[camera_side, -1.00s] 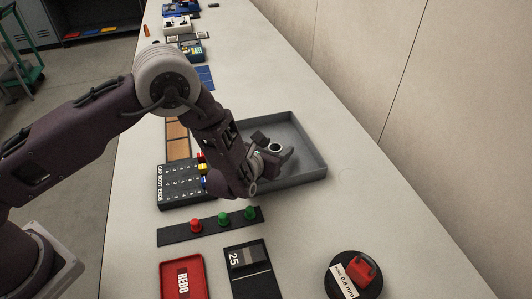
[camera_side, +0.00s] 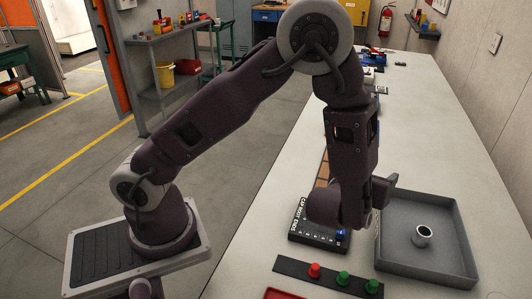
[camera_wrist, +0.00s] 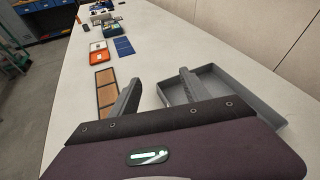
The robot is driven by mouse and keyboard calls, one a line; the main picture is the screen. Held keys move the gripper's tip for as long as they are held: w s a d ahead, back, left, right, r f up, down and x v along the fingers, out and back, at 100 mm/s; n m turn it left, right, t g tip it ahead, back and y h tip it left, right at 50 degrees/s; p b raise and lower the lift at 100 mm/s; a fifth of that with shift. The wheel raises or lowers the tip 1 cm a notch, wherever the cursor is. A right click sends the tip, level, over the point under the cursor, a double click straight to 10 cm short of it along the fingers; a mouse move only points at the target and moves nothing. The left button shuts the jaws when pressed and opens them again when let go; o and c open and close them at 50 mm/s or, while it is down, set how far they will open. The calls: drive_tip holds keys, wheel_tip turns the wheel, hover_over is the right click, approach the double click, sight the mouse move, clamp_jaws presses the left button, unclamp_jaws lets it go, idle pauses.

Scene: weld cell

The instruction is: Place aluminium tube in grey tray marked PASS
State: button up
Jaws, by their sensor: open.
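The aluminium tube (camera_side: 422,236) is a short silver ring with a dark opening, resting on the floor of the grey tray (camera_side: 456,235). It looks upright, apart from the tray walls and clear of my gripper. No PASS marking is readable on the tray. My gripper (camera_side: 384,190) is at the tray's left edge in the side view, partly hidden by my own wrist. In the wrist view its two fingers (camera_wrist: 158,82) are spread with nothing between them. The tray (camera_wrist: 228,82) shows there behind the right finger; the tube is hidden.
The black cap rack (camera_side: 305,228) lies left of the tray. A dark strip with red and green knobs (camera_side: 342,279) lies in front. In the wrist view, a wooden-panelled frame (camera_wrist: 105,88) and an orange box (camera_wrist: 99,54) lie farther along the bench.

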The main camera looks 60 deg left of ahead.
drive_tip(key=s+a+r+n+g+y, duration=0.5)
drive_tip(key=s+a+r+n+g, duration=0.3)
drive_tip(key=s+a+n, duration=0.6)
drive_tip(key=s+a+r+n+g+h, duration=0.1)
drive_tip(key=s+r+n+h, duration=0.1)
drive_tip(key=s+n, duration=0.45)
drive_tip(key=s+d+r+n+t+h, duration=0.1)
drive_tip(key=s+d+r+n+h, duration=0.2)
drive_tip(key=s+d+n+h, duration=0.5)
drive_tip(key=s+d+n, duration=0.1)
drive_tip(key=d, duration=0.2)
drive_tip(key=shift+d+r+t, duration=0.25)
drive_tip(key=shift+d+t, duration=0.05)
drive_tip(key=shift+t, duration=0.1)
drive_tip(key=shift+s, duration=0.1)
